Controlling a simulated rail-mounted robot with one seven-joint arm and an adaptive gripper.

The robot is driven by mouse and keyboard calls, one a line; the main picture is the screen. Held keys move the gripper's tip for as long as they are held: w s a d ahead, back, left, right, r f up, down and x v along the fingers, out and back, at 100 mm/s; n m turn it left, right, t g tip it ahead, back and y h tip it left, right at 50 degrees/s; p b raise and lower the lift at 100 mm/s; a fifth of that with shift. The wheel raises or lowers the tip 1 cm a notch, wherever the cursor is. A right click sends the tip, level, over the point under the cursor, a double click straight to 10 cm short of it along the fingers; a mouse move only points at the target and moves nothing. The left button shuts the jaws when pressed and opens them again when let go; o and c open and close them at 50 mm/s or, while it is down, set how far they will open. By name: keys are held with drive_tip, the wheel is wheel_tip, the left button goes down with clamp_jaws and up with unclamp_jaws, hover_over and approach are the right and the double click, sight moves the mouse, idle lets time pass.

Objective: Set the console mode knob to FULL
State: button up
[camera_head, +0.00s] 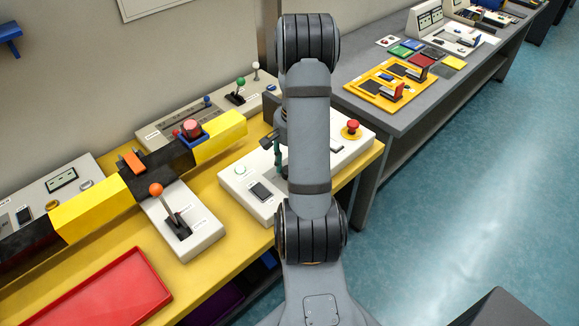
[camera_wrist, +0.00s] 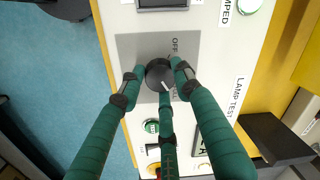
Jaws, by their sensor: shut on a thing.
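The mode knob (camera_wrist: 158,73) is a round black knob on a grey label plate (camera_wrist: 128,48) in the wrist view. My gripper (camera_wrist: 160,80) has green fingers and is shut on the knob, with fingertips on its left and right sides and a third finger below. A short white pointer line on the knob slants to the lower right, toward a partly hidden label ending in "LL". The label "OFF" stands above right of the knob. In the head view the white console (camera_head: 233,177) is on the yellow bench, and my arm hides the knob.
A red mushroom button (camera_head: 352,127) stands at the console's right end. A lever box with an orange ball (camera_head: 156,189) and a yellow-and-black barrier beam (camera_head: 92,207) lie to the left. A red tray (camera_head: 105,290) is at the front left.

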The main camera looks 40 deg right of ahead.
drive_tip(key=shift+w+d+r, duration=0.1)
drive_tip(key=shift+w+d, duration=0.05)
drive_tip(key=shift+w, duration=0.05)
drive_tip(key=o, duration=1.2)
drive_tip(key=shift+s, duration=0.1)
drive_tip(key=shift+c, duration=0.2)
wheel_tip(320, 180, up, 12)
drive_tip(key=shift+s+d, duration=0.15)
drive_tip(key=shift+s, duration=0.15)
